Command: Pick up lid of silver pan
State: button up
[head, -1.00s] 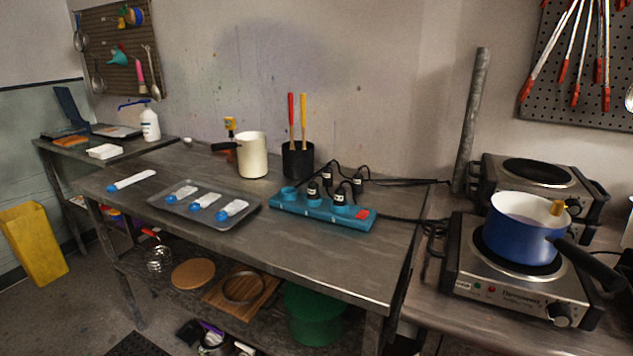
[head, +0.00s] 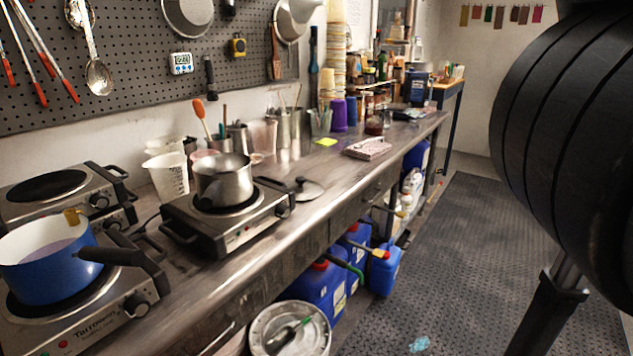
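The silver pan (head: 224,184) stands upright on a hot plate (head: 236,217) in the middle of the counter in the head view. Its top looks uncovered; I cannot see what is inside. A round silver lid with a dark knob (head: 309,190) lies on the counter just right of that hot plate, apart from the pan. My gripper is not in view. A large black part of my own arm fills the right side of the view, well away from the lid.
A blue pot (head: 45,265) sits on another hot plate at the left, its black handle pointing right. Measuring jugs (head: 168,174) and utensil cups stand behind the pan. A pink patterned item (head: 367,149) lies farther along the counter. Blue jugs (head: 322,290) stand below.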

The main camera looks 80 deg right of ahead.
aim_at(305, 189)
jog(key=z, duration=1.65)
